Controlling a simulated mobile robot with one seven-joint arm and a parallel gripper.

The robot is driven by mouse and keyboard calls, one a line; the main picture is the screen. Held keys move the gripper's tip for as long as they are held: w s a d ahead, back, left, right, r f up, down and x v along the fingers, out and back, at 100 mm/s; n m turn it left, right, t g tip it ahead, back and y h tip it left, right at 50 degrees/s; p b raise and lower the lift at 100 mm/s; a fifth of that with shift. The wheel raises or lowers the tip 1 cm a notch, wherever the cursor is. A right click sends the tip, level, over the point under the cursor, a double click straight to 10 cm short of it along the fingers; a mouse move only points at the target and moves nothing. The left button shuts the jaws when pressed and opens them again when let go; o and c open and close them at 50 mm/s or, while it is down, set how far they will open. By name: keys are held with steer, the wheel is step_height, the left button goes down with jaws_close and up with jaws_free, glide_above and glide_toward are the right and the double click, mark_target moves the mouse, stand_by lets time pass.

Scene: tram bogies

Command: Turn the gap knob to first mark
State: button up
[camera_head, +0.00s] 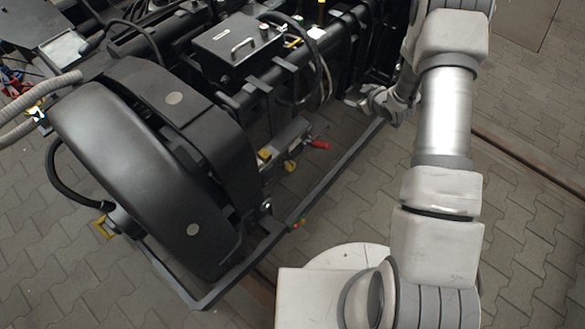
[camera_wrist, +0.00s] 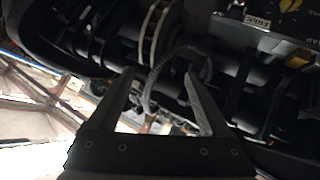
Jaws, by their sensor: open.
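In the wrist view a dark panel (camera_wrist: 262,38) with a white label and a dial with yellow markings (camera_wrist: 290,5) is cut off at the upper right corner. A yellow part (camera_wrist: 298,59) sits just below it. I cannot tell for sure which is the gap knob. In the head view small yellow parts (camera_head: 289,166) and a red handle (camera_head: 319,144) sit on the bogie's side; the knob's mark is not readable. My gripper (camera_wrist: 158,78) is open, with nothing between its fingers, to the left of the panel. In the head view it (camera_head: 368,103) is beside the bogie frame.
A large black rounded cover (camera_head: 130,165) fills the left of the head view. A black box with a handle (camera_head: 238,45) stands on the bogie. A grey rail (camera_head: 330,180) runs along its side. A ribbed hose (camera_wrist: 175,65) passes beyond my fingers. Paved floor (camera_head: 520,240) is clear at right.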

steer(key=s+a+f+n+y+b, duration=0.1)
steer(key=s+a+f+y+b, duration=0.15)
steer(key=f, duration=0.65)
steer(key=s+a+f+n+y+b, duration=0.15)
steer(key=s+f, duration=0.25)
steer(key=f, duration=0.6)
steer(key=y+b, duration=0.2)
steer(key=y, duration=0.1)
glide_toward(293, 167)
steer(key=shift+g, duration=0.4)
steer(key=b+x, duration=0.5)
steer(key=x, duration=0.4)
steer(key=shift+w+a+b, duration=0.1)
steer(key=shift+w+b, duration=0.15)
steer(key=shift+b, duration=0.1)
steer(key=shift+w+a+f, duration=0.1)
steer(key=shift+w+a, duration=0.2)
jaws_close()
